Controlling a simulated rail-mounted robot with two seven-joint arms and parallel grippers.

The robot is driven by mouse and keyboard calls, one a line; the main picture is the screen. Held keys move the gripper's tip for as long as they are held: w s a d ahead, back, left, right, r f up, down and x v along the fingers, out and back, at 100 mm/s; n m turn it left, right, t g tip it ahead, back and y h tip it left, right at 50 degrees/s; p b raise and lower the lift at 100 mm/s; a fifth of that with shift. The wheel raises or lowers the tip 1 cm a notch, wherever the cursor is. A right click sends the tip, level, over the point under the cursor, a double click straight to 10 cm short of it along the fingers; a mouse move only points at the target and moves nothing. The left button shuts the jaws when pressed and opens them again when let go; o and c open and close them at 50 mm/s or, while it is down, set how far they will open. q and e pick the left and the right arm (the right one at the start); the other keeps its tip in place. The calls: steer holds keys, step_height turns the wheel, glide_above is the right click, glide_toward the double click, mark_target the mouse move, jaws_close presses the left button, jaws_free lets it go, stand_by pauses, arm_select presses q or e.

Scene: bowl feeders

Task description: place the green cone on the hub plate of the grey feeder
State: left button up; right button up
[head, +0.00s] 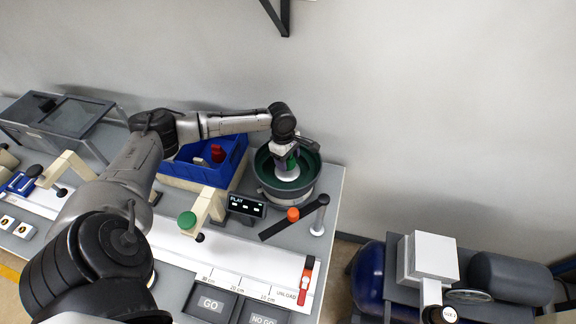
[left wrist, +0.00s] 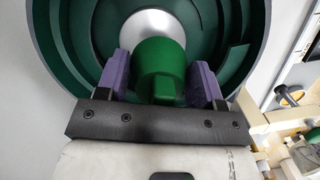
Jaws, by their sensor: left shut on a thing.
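The grey feeder (head: 283,197) is a round bowl with a green inside, at the table's back right. It also shows in the left wrist view (left wrist: 240,75). My left gripper (head: 287,164) reaches down into the bowl. In the left wrist view its purple-padded fingers (left wrist: 160,80) are shut on the green cone (left wrist: 160,70), one on each side. The silver round hub plate (left wrist: 147,24) shows just beyond the cone, partly hidden by it. I cannot tell whether the cone touches the plate. My right gripper is not in view.
A blue bin (head: 205,170) with red and white parts stands left of the feeder. In front are a small PLAY display (head: 246,206), a dark bar with an orange knob (head: 293,214) and a green-capped post (head: 188,220). A wall is behind.

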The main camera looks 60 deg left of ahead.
mark_target(288, 165)
arm_select(q)
steer(key=shift+w+a+f, duration=0.25)
steer(key=shift+a+f, duration=0.1)
steer(key=shift+f, duration=1.9)
steer(key=o, duration=0.9)
steer(key=shift+f, duration=0.1)
steer(key=r, duration=0.4)
steer(key=a+r, duration=0.1)
steer(key=r, duration=0.7)
steer(key=shift+s+a+r, duration=0.1)
steer(key=shift+s+a, duration=0.2)
steer(key=shift+s, duration=0.05)
